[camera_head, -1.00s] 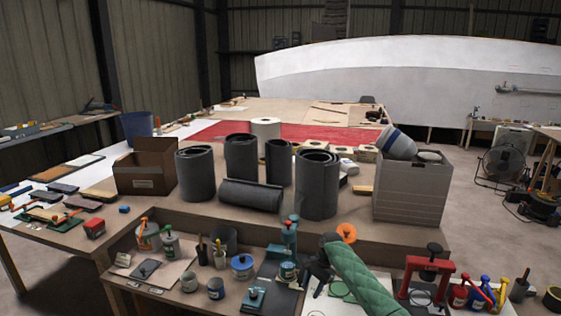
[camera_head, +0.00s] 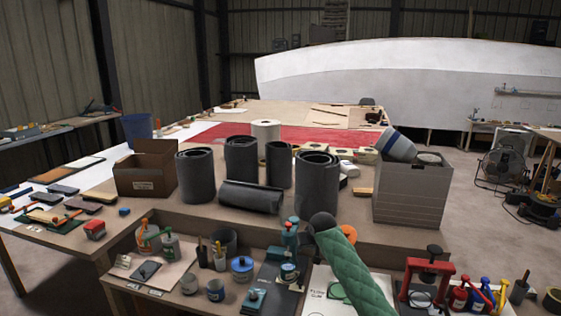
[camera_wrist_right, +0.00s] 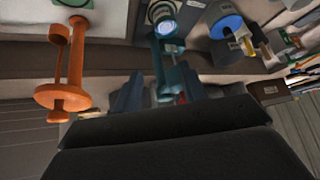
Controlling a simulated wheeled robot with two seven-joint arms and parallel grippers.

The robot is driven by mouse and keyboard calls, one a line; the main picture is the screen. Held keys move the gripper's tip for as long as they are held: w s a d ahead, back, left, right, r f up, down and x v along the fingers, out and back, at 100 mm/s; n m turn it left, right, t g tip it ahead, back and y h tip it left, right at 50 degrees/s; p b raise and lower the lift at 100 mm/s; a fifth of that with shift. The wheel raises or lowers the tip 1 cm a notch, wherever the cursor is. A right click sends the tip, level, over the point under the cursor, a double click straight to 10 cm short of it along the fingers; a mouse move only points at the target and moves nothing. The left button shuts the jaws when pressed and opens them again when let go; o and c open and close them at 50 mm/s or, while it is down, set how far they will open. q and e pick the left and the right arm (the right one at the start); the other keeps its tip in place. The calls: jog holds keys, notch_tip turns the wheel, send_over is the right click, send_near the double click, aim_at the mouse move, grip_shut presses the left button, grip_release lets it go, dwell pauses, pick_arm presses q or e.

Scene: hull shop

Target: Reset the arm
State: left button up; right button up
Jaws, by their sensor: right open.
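My right arm, in a green quilted sleeve, comes in from the lower right of the head view. Its dark rounded wrist end (camera_head: 322,222) is above the front edge of the bench, and the fingers are hidden there. In the right wrist view my right gripper (camera_wrist_right: 158,95) is open, its two bluish fingers apart with nothing seen gripped. A teal tool (camera_wrist_right: 172,65) shows behind the fingers; it stands left of the wrist in the head view (camera_head: 291,235). My left gripper is not in view.
An orange tool (camera_wrist_right: 66,75) is beside the gripper, also behind the sleeve in the head view (camera_head: 349,233). A red press (camera_head: 428,272) stands right of the arm. Dark rolls (camera_head: 318,188) and a grey box (camera_head: 412,195) stand behind. Pots and tools crowd the lower shelf.

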jog(key=s+d+f+g, duration=0.1)
jog(key=s+d+f, duration=0.1)
jog(key=s+f, duration=1.1)
jog(key=s+d+f+g+h, duration=0.1)
jog(key=s+f, duration=1.3)
jog(key=s, duration=1.6)
jog(key=s+d+f+g, duration=0.3)
jog(key=s+f, duration=1.1)
jog(key=s, duration=0.8)
jog(key=shift+s+d+m, duration=0.3)
jog(key=shift+m, duration=0.1)
